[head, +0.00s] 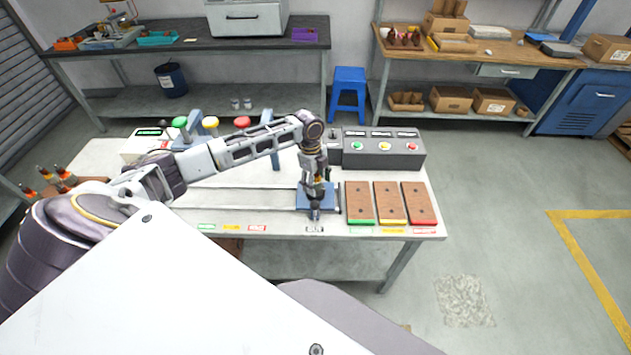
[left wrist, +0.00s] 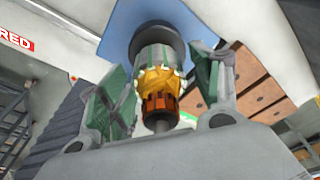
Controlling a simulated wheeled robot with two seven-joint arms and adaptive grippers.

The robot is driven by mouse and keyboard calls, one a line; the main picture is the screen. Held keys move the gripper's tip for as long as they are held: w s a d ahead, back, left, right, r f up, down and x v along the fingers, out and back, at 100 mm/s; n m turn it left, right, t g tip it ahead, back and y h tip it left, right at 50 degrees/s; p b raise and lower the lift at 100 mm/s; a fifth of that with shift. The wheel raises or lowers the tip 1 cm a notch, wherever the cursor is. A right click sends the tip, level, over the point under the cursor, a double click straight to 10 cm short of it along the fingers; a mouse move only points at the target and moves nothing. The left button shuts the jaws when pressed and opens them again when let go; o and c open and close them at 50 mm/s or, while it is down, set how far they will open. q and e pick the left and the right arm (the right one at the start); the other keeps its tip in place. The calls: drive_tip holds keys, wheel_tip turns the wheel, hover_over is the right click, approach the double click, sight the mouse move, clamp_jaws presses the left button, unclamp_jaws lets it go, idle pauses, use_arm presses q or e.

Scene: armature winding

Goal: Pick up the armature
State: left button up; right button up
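The armature (left wrist: 160,80) shows in the left wrist view, with a green-grey upper part, a yellow winding, a copper-coloured commutator and a metal shaft. It extends from a dark round piece (left wrist: 154,40) in front of a blue plate (left wrist: 110,22). My left gripper (left wrist: 160,75) has its green-padded fingers on either side of the armature. They look apart from it, with narrow gaps, though contact is hard to judge. In the head view my left gripper (head: 316,187) points down over the blue plate (head: 303,196) and largely hides the armature. My right gripper is not in view.
Three brown boards (head: 389,203) with green, yellow and red edges lie right of the plate. A grey control box (head: 382,150) with coloured buttons stands behind them. Green, yellow and red-topped posts (head: 210,122) stand behind my left arm. The white table (head: 265,212) has clear room left of the plate.

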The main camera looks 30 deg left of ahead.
use_arm(q)
drive_tip(key=c, duration=1.1)
drive_tip(key=shift+r, duration=0.1)
drive_tip(key=shift+r+b, duration=0.6)
drive_tip(key=shift+r, duration=4.35)
